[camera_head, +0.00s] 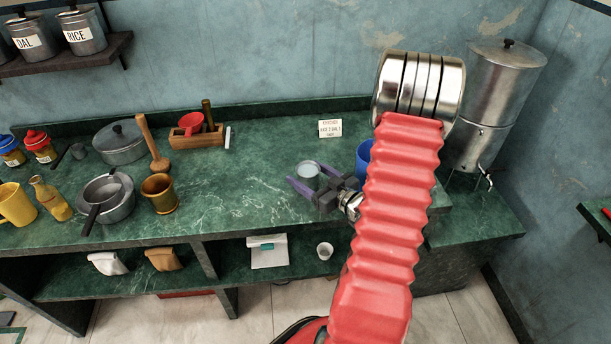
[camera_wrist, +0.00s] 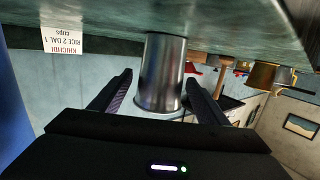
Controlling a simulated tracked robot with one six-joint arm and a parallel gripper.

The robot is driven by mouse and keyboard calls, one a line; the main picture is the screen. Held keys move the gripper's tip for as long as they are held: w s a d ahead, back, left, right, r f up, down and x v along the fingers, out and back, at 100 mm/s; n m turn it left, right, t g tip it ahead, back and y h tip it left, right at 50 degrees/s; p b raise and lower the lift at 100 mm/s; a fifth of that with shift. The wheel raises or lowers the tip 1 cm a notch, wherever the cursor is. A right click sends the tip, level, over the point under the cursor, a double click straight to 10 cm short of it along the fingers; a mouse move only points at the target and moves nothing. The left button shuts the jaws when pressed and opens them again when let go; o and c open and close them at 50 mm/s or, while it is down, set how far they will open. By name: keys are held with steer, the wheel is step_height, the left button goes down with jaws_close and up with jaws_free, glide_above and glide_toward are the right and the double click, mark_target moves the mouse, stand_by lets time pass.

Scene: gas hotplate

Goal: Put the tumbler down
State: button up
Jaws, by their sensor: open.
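The steel tumbler (camera_head: 308,170) stands upright on the green marble counter (camera_head: 262,165), towards its front edge. In the wrist view, which is upside down, the tumbler (camera_wrist: 163,72) has its base against the counter at the top of the picture. My gripper (camera_head: 304,174) is open, with one purple finger on each side of the tumbler. A gap shows between each finger and the tumbler's wall in the wrist view (camera_wrist: 158,80). My arm hides part of the counter to the right.
A blue cup (camera_head: 363,158) stands right of the gripper, partly behind my arm. A recipe card (camera_head: 330,129) stands behind. To the left are a brass mortar (camera_head: 160,194), a wooden pestle (camera_head: 152,146) and pots. A steel water dispenser (camera_head: 491,105) stands at right. Counter left of the tumbler is clear.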

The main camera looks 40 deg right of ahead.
steer(key=shift+s+r, duration=0.15)
steer(key=shift+s, duration=0.4)
steer(key=shift+s+a+r, duration=0.1)
steer(key=shift+s+r, duration=0.2)
steer(key=shift+s, duration=1.5)
steer(key=shift+s+d+r, duration=0.1)
steer(key=shift+s+r, duration=0.15)
steer(key=shift+s, duration=1.55)
steer(key=shift+s+a+r, duration=0.1)
steer(key=shift+s+r, duration=0.2)
steer(key=shift+s, duration=1.5)
steer(key=shift+s, duration=0.1)
